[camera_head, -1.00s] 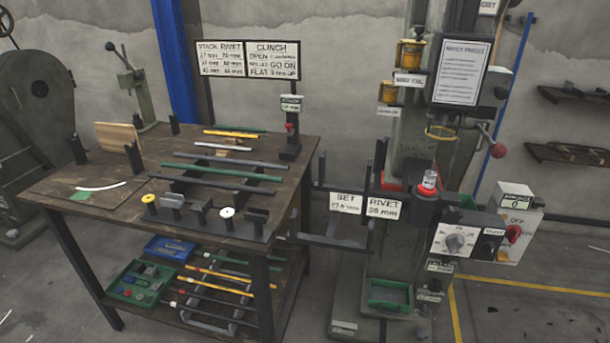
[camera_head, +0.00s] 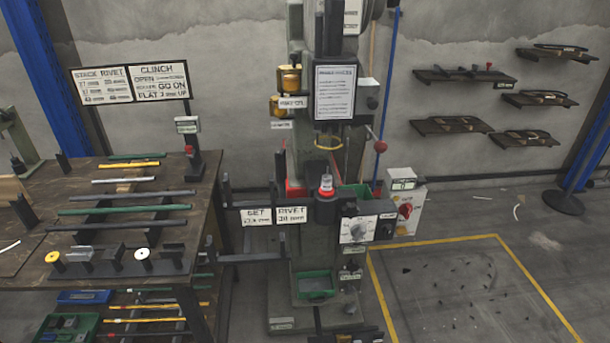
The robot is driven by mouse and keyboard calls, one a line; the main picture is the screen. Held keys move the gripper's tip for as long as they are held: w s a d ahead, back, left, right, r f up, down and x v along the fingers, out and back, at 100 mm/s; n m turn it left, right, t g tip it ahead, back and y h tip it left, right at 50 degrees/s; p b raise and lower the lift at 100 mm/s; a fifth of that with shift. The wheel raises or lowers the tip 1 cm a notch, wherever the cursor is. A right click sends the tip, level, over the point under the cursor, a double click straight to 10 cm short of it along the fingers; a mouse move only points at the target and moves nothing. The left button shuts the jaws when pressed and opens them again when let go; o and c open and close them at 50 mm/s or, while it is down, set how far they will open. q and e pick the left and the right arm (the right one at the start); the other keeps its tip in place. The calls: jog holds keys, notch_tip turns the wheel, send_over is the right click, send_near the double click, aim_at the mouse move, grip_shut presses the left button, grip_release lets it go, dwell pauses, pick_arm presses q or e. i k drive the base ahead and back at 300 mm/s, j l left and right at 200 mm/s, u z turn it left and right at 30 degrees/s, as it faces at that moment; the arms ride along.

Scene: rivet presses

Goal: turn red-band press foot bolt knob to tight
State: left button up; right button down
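A tall grey-green press (camera_head: 300,160) stands right of the workbench, with a red band (camera_head: 294,189) low on its column at work-head height. A small red and clear part sits on the dark anvil post (camera_head: 327,206) in front of it. The base of this press (camera_head: 283,324) is on the floor near the bottom edge of the picture. Neither of my grippers is in view.
The workbench (camera_head: 122,205) with rods and tools fills the left. Yellow-lined floor (camera_head: 450,290) to the right is open. A dark stand (camera_head: 566,203) is farther right.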

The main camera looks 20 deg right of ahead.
aim_at(349, 309)
jog(key=k+l+z, duration=0.1)
jog(key=z, duration=0.85)
jog(key=i+l+z, duration=0.25)
jog(key=i+l, duration=0.05)
jog(key=i, duration=0.1)
